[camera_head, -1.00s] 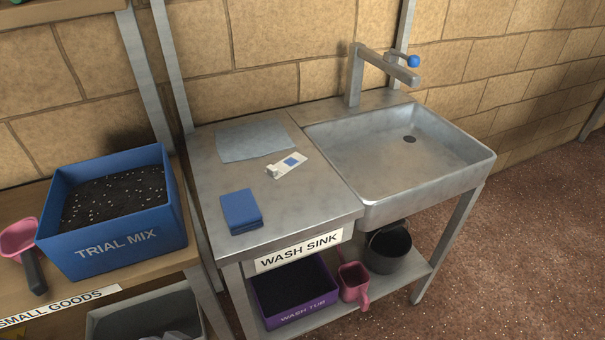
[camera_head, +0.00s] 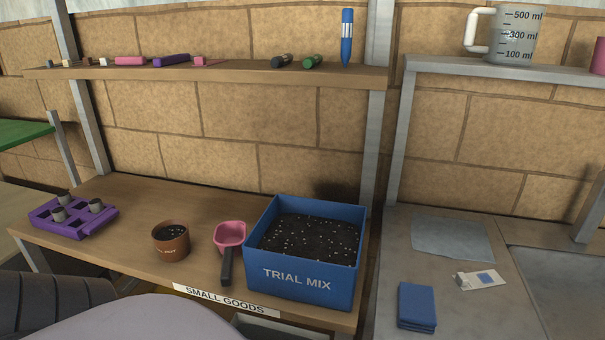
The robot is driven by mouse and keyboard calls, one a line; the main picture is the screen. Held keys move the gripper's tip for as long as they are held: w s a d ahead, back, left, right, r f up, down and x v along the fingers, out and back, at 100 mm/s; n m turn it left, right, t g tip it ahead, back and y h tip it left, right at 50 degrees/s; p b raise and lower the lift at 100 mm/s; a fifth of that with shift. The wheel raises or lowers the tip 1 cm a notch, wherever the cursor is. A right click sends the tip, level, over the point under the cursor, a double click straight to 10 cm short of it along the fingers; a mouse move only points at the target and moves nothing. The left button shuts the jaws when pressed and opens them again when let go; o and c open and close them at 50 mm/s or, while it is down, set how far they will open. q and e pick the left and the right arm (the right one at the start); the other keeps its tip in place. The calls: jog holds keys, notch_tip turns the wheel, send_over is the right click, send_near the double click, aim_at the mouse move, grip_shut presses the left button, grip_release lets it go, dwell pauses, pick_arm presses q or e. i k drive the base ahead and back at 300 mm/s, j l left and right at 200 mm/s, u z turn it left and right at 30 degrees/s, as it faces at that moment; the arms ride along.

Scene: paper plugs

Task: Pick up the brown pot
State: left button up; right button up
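The brown pot (camera_head: 171,243) stands upright on the wooden bench, left of a pink scoop and near the bench's front edge. It holds dark soil with pale specks, and a label on its front is too small to read. Neither of my grippers shows in the head view.
The pink scoop (camera_head: 230,236) with a black handle lies close to the pot's right. The blue TRIAL MIX box (camera_head: 304,276) stands beyond it. A purple tray (camera_head: 101,222) with several plugs is at the left. An upper shelf (camera_head: 232,74) holds markers. Bench behind the pot is clear.

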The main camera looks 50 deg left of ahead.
aim_at(171, 237)
jog(key=u, duration=2.4)
jog(key=z, duration=0.55)
jog(key=j+z, duration=0.15)
jog(key=z, duration=0.2)
jog(key=j+z, duration=0.15)
jog(key=z, duration=0.15)
jog(key=j+z, duration=0.15)
jog(key=z, duration=0.2)
jog(key=k+j+z, duration=0.1)
jog(key=j+z, duration=0.15)
jog(key=k+j+z, duration=0.15)
jog(key=j+z, duration=0.15)
jog(key=j, duration=0.15)
jog(key=k+j+z, duration=0.1)
jog(key=j, duration=0.25)
jog(key=k+j+z, duration=0.1)
jog(key=k+j, duration=0.15)
jog(key=j, duration=0.1)
